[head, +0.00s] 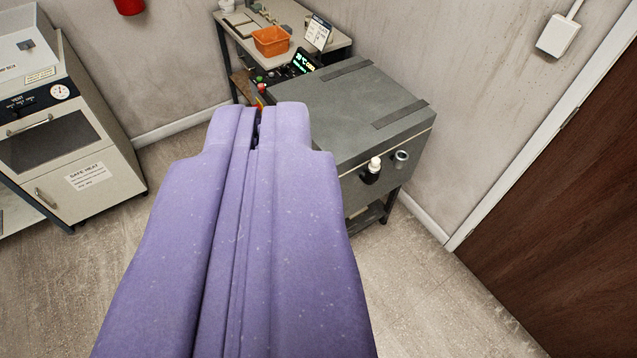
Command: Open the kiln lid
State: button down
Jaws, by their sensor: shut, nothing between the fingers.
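The kiln looks to be the grey box (385,155) on a dark stand, right of centre and against the back wall. Its flat grey lid (355,95) lies down on top, with two darker strips across it. A white-topped black knob or handle (374,165) and a short metal cylinder (401,158) stick out of the front side. My purple gripper (258,128) reaches up from the bottom and covers the kiln's left part. It is shut and empty. Whether its tip touches the kiln cannot be told.
A display with green digits (304,61) stands by the kiln's far left corner. Behind it is a table with an orange bin (271,41). A cream oven cabinet (60,130) stands at left. A brown door (560,200) is at right. Floor (430,300) before the kiln is clear.

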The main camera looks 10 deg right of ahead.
aim_at(357, 113)
jog(key=k, duration=0.4)
jog(key=i+u, duration=0.1)
jog(key=i, duration=0.8)
jog(key=i+u, duration=0.1)
jog(key=i, duration=0.8)
jog(key=i+l+u, duration=0.1)
jog(key=i, duration=0.85)
